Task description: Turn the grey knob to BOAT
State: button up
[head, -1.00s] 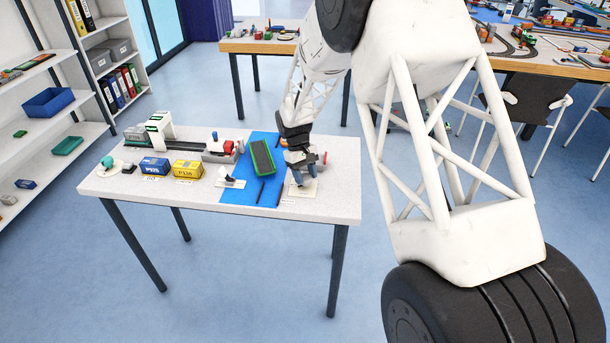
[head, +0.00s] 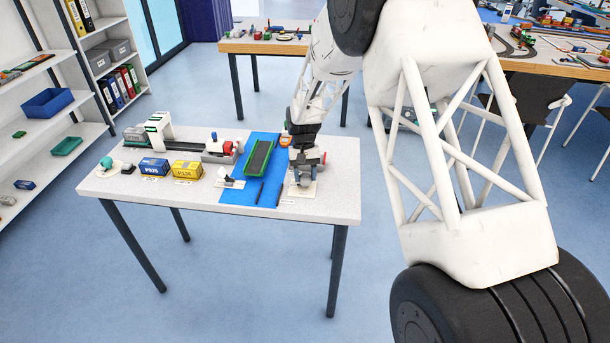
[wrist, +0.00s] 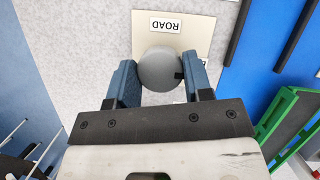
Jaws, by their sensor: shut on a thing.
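The grey knob (wrist: 158,70) is round and sits between the two blue fingers of my gripper (wrist: 160,74) in the wrist view. The fingers are shut on it from both sides. A small dark mark shows at its right edge. It stands on a cream plate (wrist: 206,32) with a ROAD label (wrist: 166,25), which reads upside down here. No BOAT label is readable. In the head view my gripper (head: 304,179) points down over the plate (head: 302,193) at the table's right end and hides most of the knob.
A green-framed piece with a dark deck (head: 259,158) lies on the blue mat (head: 234,196) left of my gripper. Blue (head: 154,166) and yellow (head: 187,170) boxes, a small lever (head: 229,180) and a red-wheeled device (head: 228,148) stand farther left.

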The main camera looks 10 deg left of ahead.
jog(key=o, duration=0.9)
jog(key=shift+r, duration=0.1)
jog(key=shift+v, duration=3.85)
